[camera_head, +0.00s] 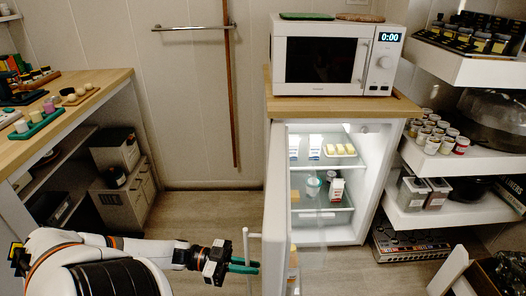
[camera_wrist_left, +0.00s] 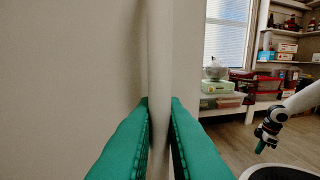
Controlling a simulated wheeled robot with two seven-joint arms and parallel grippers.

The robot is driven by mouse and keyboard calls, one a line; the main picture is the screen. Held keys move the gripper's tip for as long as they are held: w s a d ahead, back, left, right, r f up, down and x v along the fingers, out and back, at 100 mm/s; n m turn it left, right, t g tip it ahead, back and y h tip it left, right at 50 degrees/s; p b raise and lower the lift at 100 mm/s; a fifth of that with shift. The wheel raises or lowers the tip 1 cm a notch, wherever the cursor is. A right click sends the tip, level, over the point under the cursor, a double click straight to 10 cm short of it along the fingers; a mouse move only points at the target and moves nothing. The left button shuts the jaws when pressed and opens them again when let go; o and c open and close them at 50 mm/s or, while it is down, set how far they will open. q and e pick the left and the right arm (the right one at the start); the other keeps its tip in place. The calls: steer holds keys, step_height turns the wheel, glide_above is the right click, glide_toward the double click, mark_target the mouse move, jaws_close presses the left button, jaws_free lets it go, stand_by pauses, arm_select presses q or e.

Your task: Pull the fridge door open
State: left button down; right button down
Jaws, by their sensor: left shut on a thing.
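The fridge door (camera_head: 276,210) stands swung open, seen nearly edge-on in the head view, with the lit fridge interior (camera_head: 322,180) showing beside it. My left gripper (camera_head: 245,266) reaches in from the left and is shut on the door's white vertical handle (camera_head: 247,245). In the left wrist view its green fingers (camera_wrist_left: 158,135) lie on both sides of the handle bar (camera_wrist_left: 159,70), close to the pale door face (camera_wrist_left: 75,80). My right gripper (camera_wrist_left: 264,140) shows small at the right of the wrist view, away from the door; its finger opening is too small to judge.
A microwave (camera_head: 335,58) stands on the wooden top above the fridge. Shelves with jars (camera_head: 437,133) are at the right. A wooden counter (camera_head: 75,108) with open shelving is at the left. Bare floor (camera_head: 205,210) lies between the counter and the door.

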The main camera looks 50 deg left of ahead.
arm_select(q)
steer(key=shift+v, duration=0.8)
arm_select(e)
steer(key=shift+s+f, duration=0.3)
steer(key=shift+s, duration=0.1)
arm_select(q)
steer(key=c, duration=1.6)
jaws_free()
steer(key=shift+o, duration=0.2)
steer(key=v, duration=1.2)
arm_select(e)
steer(key=shift+w+r, duration=0.1)
steer(key=shift+w, duration=0.15)
arm_select(q)
steer(key=shift+s, duration=0.1)
arm_select(e)
steer(key=shift+s, duration=0.25)
